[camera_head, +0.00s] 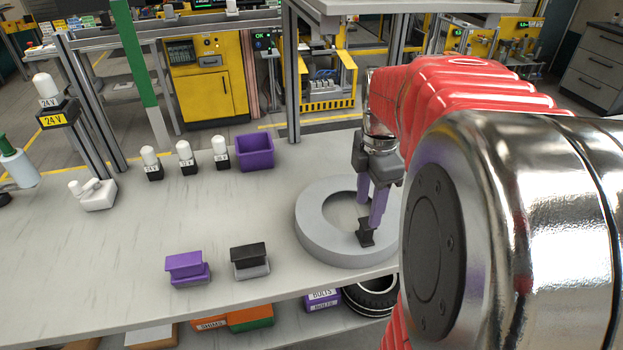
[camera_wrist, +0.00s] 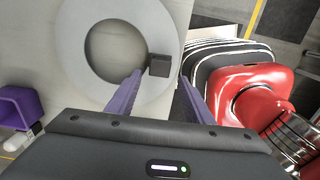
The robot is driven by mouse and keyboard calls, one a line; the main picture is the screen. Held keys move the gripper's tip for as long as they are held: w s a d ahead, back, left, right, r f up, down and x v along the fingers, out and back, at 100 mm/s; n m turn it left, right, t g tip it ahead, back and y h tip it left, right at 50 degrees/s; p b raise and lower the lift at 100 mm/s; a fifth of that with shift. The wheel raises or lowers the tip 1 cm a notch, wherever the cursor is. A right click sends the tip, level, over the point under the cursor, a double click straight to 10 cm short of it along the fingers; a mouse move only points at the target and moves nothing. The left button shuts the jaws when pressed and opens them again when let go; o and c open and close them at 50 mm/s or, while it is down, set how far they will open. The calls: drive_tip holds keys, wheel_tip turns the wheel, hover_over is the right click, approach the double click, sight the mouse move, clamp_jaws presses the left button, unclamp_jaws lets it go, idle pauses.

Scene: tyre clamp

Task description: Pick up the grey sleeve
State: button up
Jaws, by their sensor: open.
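A wide, flat grey ring (camera_head: 320,238) with a round hole lies on the table; it is the one hollow grey part in view, but I cannot tell for sure that it is the sleeve. It also shows in the wrist view (camera_wrist: 75,80). A small black block (camera_head: 366,233) stands on the ring's near right part; in the wrist view the block (camera_wrist: 160,65) appears between my fingertips. My gripper (camera_head: 376,208) points down above the ring with its purple fingers apart and empty. Whether the fingers touch the block is not clear.
A purple block (camera_head: 187,270) and a black-topped grey block (camera_head: 250,262) stand near the table's front edge. A purple bin (camera_head: 255,152) and several white-capped posts (camera_head: 184,157) stand at the back. The table's left middle is clear.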

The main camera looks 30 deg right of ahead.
sight(367, 227)
drive_tip(key=shift+f, duration=1.4)
drive_tip(key=shift+s+d+f, duration=0.1)
drive_tip(key=shift+d+f, duration=0.05)
drive_tip(key=shift+f, duration=1.15)
drive_tip(key=shift+d+f, duration=0.15)
drive_tip(key=shift+f, duration=1.15)
clamp_jaws()
